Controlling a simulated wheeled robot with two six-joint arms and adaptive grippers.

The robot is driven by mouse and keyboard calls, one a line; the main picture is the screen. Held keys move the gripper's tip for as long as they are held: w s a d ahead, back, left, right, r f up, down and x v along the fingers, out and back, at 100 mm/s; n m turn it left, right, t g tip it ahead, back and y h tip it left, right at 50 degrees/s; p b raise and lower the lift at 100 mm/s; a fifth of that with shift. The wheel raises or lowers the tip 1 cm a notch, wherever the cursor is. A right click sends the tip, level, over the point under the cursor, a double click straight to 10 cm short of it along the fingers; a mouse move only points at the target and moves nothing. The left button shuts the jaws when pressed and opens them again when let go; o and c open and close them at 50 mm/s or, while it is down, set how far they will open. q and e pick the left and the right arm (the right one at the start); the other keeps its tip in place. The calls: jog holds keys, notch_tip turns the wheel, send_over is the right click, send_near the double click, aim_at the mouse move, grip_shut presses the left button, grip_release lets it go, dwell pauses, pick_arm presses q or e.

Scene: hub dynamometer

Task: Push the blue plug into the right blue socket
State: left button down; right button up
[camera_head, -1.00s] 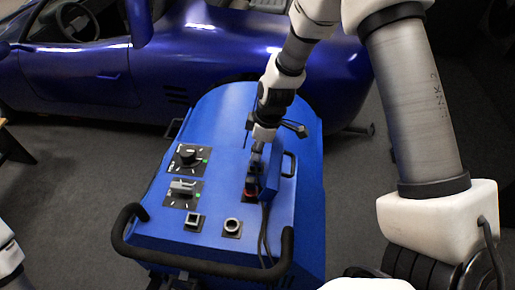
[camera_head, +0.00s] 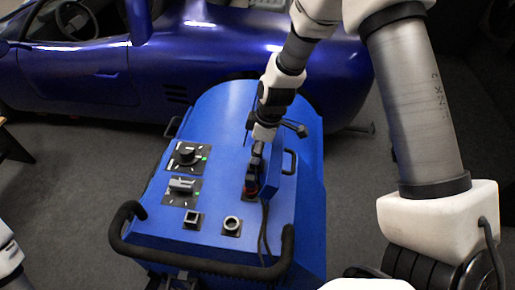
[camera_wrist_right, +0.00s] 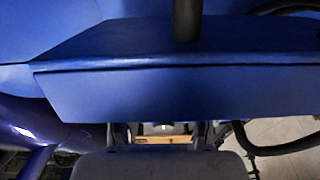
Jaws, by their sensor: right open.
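My right gripper (camera_head: 257,163) reaches down over the right part of the blue machine's sloping top (camera_head: 220,120), beside a raised blue box (camera_head: 273,174). Its fingers are apart in the right wrist view (camera_wrist_right: 163,135), with a broad blue surface (camera_wrist_right: 190,92) close in front. A small red part (camera_head: 250,192) shows just below the fingers in the head view. I cannot make out the blue plug or the right blue socket; the gripper and the blue box may hide them. Only part of my left arm shows at the left edge; its gripper is out of view.
Two knobs (camera_head: 186,155) (camera_head: 182,187), a square fitting (camera_head: 193,220) and a round fitting (camera_head: 232,226) sit on the panel. A black handlebar (camera_head: 200,264) runs along the front. Dark cables (camera_head: 264,232) hang below the box. A blue car (camera_head: 80,75) stands behind.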

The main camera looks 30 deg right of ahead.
notch_tip(320, 180, up, 12)
jog(key=s+d, duration=0.1)
jog(key=shift+s+d+f, duration=0.2)
jog(key=shift+s+d, duration=0.05)
jog(key=shift+d, duration=0.15)
